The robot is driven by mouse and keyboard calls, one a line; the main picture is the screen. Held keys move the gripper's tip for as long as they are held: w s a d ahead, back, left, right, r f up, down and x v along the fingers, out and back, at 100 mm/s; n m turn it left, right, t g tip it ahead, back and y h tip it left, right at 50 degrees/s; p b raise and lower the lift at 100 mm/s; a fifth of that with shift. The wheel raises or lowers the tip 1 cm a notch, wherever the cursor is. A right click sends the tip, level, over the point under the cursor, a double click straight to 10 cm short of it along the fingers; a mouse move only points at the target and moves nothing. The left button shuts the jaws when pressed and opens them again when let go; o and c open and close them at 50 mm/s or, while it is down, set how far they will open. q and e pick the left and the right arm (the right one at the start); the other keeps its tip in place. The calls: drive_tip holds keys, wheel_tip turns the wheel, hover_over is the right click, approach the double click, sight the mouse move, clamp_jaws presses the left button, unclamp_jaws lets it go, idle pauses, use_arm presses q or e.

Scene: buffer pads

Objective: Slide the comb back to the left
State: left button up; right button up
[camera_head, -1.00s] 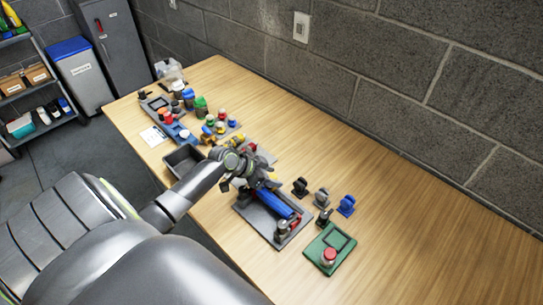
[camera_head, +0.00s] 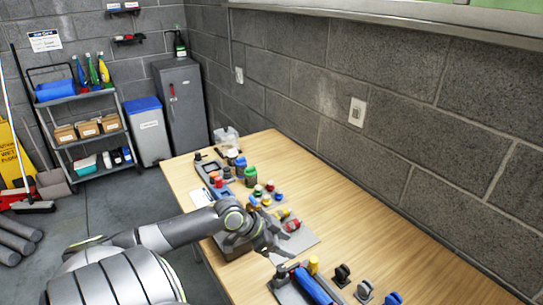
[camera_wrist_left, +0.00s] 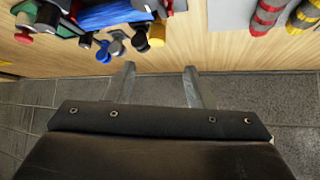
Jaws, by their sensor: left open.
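A long blue piece (camera_head: 312,284), which may be the comb, lies in a dark grey fixture (camera_head: 287,291) at the bottom of the head view, cut off by the picture edge. A ribbed blue part (camera_wrist_left: 112,14) shows at the top of the left wrist view. My left gripper (camera_head: 280,244) is over the table, behind and left of the fixture, apart from the blue piece. In the left wrist view its two fingers (camera_wrist_left: 159,68) are spread with nothing between them. I cannot make out the comb's teeth. My right gripper is not in view.
Black, grey and blue knobs (camera_head: 364,291) stand right of the fixture. A grey board (camera_head: 303,242) with red and yellow pieces lies beside my left gripper. Several coloured parts crowd the table's far end. The wall side of the table (camera_head: 350,215) is clear.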

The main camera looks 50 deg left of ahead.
use_arm(q)
drive_tip(key=v, duration=0.5)
drive_tip(key=shift+a, duration=0.1)
idle(0.7)
